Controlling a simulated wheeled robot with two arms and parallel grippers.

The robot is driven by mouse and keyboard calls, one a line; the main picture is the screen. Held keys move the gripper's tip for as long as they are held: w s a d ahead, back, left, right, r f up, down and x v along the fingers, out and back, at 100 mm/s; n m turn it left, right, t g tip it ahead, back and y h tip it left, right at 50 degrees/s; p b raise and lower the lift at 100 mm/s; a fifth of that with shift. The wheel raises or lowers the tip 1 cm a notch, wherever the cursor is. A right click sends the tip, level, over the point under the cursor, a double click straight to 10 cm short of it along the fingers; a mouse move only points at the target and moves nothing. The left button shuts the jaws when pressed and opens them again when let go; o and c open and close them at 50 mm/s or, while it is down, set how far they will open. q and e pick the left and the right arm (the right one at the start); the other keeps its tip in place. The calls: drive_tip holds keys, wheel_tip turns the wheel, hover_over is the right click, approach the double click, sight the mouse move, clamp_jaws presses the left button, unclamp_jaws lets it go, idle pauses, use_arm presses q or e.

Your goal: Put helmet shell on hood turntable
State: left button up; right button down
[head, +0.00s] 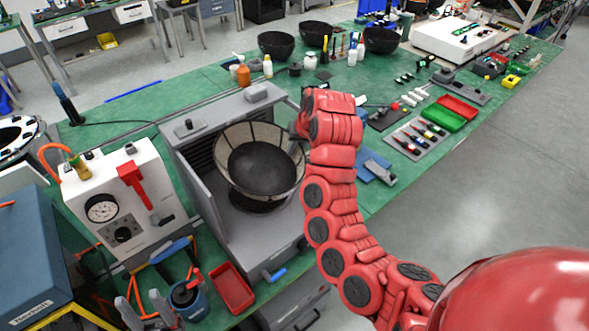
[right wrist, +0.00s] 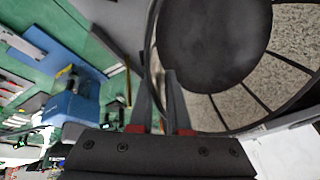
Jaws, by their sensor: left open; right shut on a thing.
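The helmet shell (head: 227,152), an open bowl with pale panels between dark ribs and a black bottom, is inside the grey open hood (head: 215,105). My right gripper (head: 299,132) is shut on its right rim. The right wrist view shows the fingers (right wrist: 160,95) at the rim of the shell (right wrist: 235,104). A dark round part shows under the shell, probably the turntable (head: 258,206). The shell mostly hides it, and I cannot tell whether they touch. My left gripper (head: 146,309) is open and empty at the bottom left, its grey fingers apart.
A white gauge box (head: 128,205) stands left of the hood. A red tray (head: 232,288) lies in front, beside a blue pot (head: 188,300). Black bowls (head: 276,44) and bottles stand at the back. Tool trays (head: 420,137) and a blue item (head: 375,168) lie right of the hood.

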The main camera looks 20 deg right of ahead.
sight(292, 158)
drive_tip(key=f, duration=0.1)
drive_tip(key=f+p, duration=0.1)
drive_tip(key=f, duration=0.1)
drive_tip(key=shift+w+a, duration=0.15)
drive_tip(key=shift+a, duration=0.15)
drive_tip(key=f+p, duration=0.2)
drive_tip(key=shift+s+f, duration=0.2)
drive_tip(key=shift+f, duration=0.15)
drive_tip(key=shift+w+f+p, duration=0.2)
drive_tip(key=shift+p, duration=0.2)
drive_tip(key=shift+w+f, duration=0.1)
drive_tip(key=shift+f, duration=0.15)
drive_tip(key=c, duration=1)
unclamp_jaws()
